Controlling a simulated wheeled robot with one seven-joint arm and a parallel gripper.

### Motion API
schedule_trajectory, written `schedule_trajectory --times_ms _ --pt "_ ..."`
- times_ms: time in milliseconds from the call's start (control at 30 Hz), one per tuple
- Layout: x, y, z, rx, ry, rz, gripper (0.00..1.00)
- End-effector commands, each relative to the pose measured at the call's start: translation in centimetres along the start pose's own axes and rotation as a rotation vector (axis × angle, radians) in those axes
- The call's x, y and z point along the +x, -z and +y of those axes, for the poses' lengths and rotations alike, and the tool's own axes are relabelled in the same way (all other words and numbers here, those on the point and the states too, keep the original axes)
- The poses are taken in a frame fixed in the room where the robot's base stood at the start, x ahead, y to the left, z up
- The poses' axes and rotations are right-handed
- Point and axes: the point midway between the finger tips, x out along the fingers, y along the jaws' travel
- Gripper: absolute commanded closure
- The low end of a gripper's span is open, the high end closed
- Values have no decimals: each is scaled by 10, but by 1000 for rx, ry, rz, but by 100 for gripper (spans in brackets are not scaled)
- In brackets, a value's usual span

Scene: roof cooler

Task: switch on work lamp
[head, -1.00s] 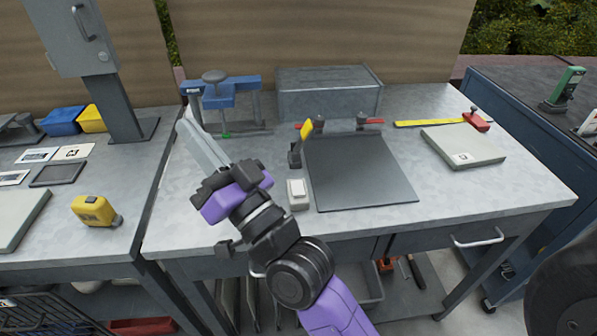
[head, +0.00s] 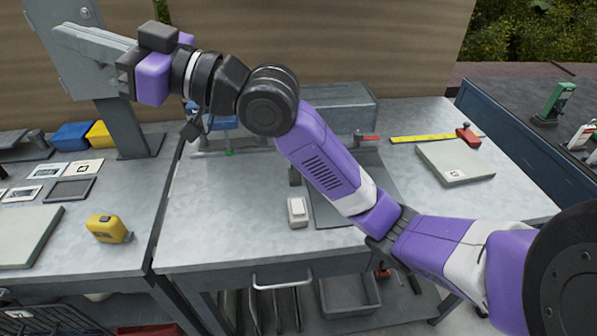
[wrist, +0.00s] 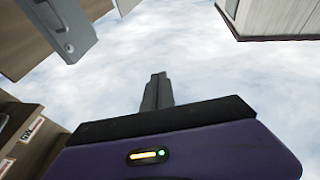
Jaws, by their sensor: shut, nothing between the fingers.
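No lamp can be made out for certain in these views. A small white block (head: 297,212) with a raised top, which looks like a switch, sits on the grey workbench (head: 225,240), left of a dark plate. My gripper (head: 62,36) is shut and empty, raised high at the upper left of the head view. It overlaps a grey cabinet (head: 85,14) on a post there; whether they touch cannot be told. In the wrist view the closed fingers (wrist: 157,80) point up against the sky, and the cabinet (wrist: 65,28) shows at the upper left, apart from them.
My arm crosses above the bench and hides part of the dark plate (head: 330,208) and the grey box (head: 345,100). A yellow tape measure (head: 107,229) is on the left bench. A grey slab (head: 455,162) lies on the right. The bench's front left is clear.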

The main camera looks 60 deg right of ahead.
Motion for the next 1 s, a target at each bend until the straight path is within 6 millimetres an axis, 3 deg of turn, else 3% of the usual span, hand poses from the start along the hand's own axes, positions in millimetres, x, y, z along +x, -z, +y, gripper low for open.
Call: schedule_trajectory --times_ms 267,433,567,767,1000 --pt "4 -25 2 -103 121 -311 100" --pt "-15 -56 12 -149 173 -550 100" --pt "-44 -81 26 -173 199 -757 100" --pt "-114 -114 53 -176 224 -1123 100" --pt "-235 -122 78 -90 253 -1611 100"
